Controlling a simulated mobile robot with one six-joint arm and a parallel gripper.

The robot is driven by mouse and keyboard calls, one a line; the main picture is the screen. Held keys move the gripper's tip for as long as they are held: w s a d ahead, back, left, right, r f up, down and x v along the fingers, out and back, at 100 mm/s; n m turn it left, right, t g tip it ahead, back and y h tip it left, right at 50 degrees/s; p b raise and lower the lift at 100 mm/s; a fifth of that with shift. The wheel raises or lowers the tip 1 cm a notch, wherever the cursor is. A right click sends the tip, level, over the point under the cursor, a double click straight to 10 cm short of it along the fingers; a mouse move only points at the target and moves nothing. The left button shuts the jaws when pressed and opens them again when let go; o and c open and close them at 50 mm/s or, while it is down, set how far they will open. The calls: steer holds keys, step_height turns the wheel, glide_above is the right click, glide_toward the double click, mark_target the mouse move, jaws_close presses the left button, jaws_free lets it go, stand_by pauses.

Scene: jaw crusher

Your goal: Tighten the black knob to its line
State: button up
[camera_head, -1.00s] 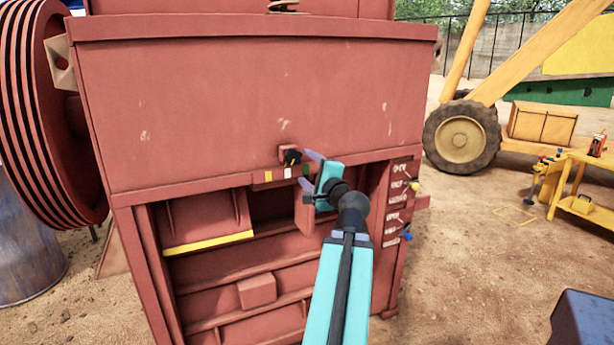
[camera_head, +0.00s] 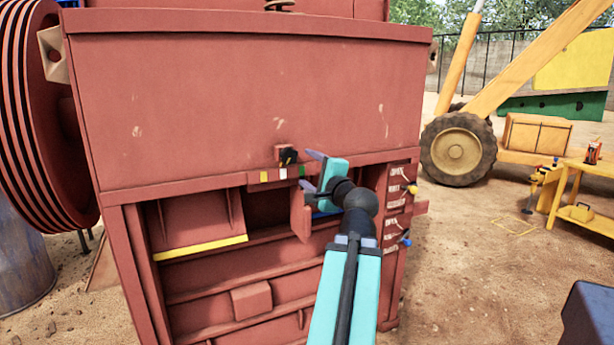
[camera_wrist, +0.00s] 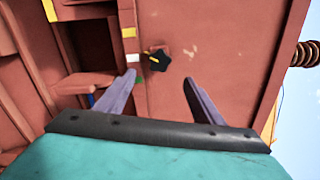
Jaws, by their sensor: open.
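The black knob (camera_head: 288,156) sits on a small red block on the front of the red crusher, just above a strip with yellow, white and green marks (camera_head: 283,174). In the wrist view the star-shaped black knob (camera_wrist: 158,61) shows a yellow pointer, with the white mark (camera_wrist: 132,59) and green mark (camera_wrist: 140,80) beside it. My gripper (camera_head: 310,170) is open and empty, to the right of the knob and apart from it. In the wrist view its two purple fingers (camera_wrist: 158,80) are spread, with the knob beyond the tips and nearer the left finger.
A red flap (camera_head: 301,213) stands out below the strip, close to my gripper. Labelled levers with yellow and blue ends (camera_head: 407,240) are on the right side panel. Open sandy ground lies right, before a yellow table (camera_head: 590,190).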

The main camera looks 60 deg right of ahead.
steer(key=shift+s+a+b, duration=0.25)
steer(key=shift+s+b, duration=0.05)
steer(key=shift+s, duration=0.05)
stand_by(0.3)
